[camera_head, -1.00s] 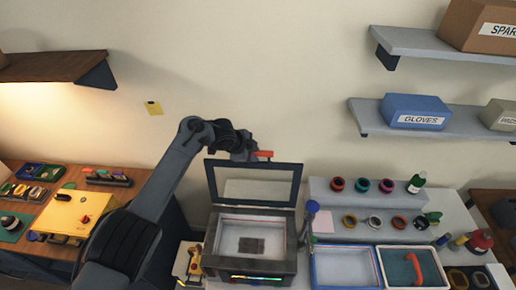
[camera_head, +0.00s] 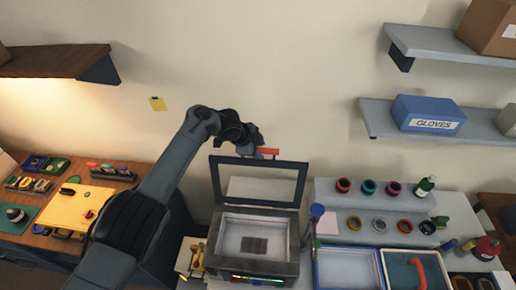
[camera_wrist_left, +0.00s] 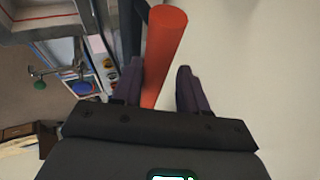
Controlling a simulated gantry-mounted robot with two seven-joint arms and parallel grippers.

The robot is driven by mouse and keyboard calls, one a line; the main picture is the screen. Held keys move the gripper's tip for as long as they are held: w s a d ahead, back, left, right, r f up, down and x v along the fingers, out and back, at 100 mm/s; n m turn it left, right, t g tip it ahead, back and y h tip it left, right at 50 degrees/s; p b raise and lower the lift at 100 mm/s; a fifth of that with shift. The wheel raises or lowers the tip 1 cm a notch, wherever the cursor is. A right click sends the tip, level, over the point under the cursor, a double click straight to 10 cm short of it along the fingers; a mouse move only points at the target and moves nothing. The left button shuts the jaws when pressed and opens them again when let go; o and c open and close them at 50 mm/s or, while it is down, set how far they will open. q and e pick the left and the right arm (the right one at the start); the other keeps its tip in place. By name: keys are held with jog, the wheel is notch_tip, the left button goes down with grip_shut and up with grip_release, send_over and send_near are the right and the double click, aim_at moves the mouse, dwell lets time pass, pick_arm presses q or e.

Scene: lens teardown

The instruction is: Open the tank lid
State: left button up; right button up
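The tank (camera_head: 251,268) is a grey box with a pale inside and a dark grid plate on its floor. Its dark-framed, see-through lid (camera_head: 302,187) stands raised at the tank's back edge. The red handle (camera_head: 270,151) is at the top of the lid; it also shows in the left wrist view (camera_wrist_left: 164,45). My left gripper (camera_head: 257,150) is at the handle. In the left wrist view its fingers (camera_wrist_left: 163,84) are apart on either side of the handle, with a gap showing by the right finger. My right gripper is not in view.
Right of the tank are a blue-rimmed tray (camera_head: 316,268), a teal tray with a red bent piece (camera_head: 420,268), and a stepped rack (camera_head: 325,190) with several rings. A blue-topped post (camera_head: 317,210) stands close to the tank. The wall behind the lid is bare.

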pick_arm(q)
jog(key=shift+s+f, duration=0.15)
jog(key=shift+f, duration=0.3)
jog(key=shift+a+r, duration=0.1)
jog(key=shift+r, duration=0.05)
jog(key=shift+s+a+r, duration=0.2)
jog(key=shift+r, duration=0.35)
jog(key=v, duration=1)
jog(key=shift+w+b, duration=0.25)
jog(key=shift+b, duration=0.15)
jog(key=shift+d, duration=0.15)
